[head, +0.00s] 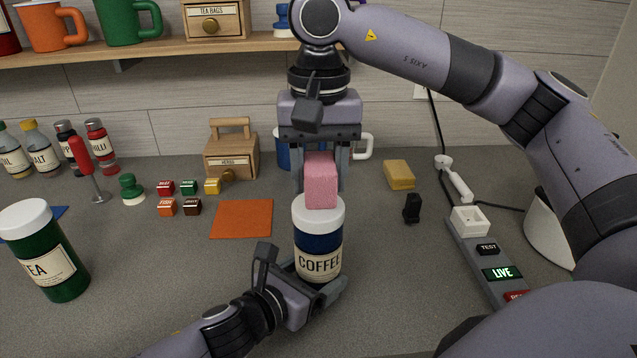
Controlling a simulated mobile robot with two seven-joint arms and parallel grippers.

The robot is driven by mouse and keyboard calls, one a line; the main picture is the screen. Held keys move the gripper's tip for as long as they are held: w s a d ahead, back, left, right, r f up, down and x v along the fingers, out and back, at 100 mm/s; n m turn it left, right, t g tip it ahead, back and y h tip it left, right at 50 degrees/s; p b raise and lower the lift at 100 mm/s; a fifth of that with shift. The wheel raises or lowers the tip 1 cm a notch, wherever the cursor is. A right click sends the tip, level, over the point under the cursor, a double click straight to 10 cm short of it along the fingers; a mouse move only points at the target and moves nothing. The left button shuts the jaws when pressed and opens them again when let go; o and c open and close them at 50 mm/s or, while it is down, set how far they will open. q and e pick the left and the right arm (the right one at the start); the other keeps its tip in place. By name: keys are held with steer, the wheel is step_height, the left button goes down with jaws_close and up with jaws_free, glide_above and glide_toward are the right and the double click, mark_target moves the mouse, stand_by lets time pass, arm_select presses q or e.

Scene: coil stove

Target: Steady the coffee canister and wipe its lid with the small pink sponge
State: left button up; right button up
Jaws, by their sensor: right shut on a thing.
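The coffee canister (318,243) stands upright on the counter, dark blue with a cream COFFEE label and a white lid (318,218). My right gripper (322,182) points down above it, shut on the small pink sponge (321,181). The sponge's lower end is at the lid's top and looks in contact, but a small gap cannot be ruled out. My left gripper (313,279) is low at the canister's near side, with its fingers around the base. The canister hides part of the fingers, so their grip cannot be told.
A green tea canister (44,250) stands at left. Several small cubes (189,187), an orange mat (242,218) and a wooden herbs box (231,153) lie left of the canister. A yellow block (399,174) and a power strip (485,262) are at right.

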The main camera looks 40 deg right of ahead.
steer(key=shift+r, duration=2.55)
arm_select(q)
steer(key=o, duration=0.9)
steer(key=shift+o, duration=0.2)
steer(key=v, duration=1.2)
steer(key=shift+s, duration=0.1)
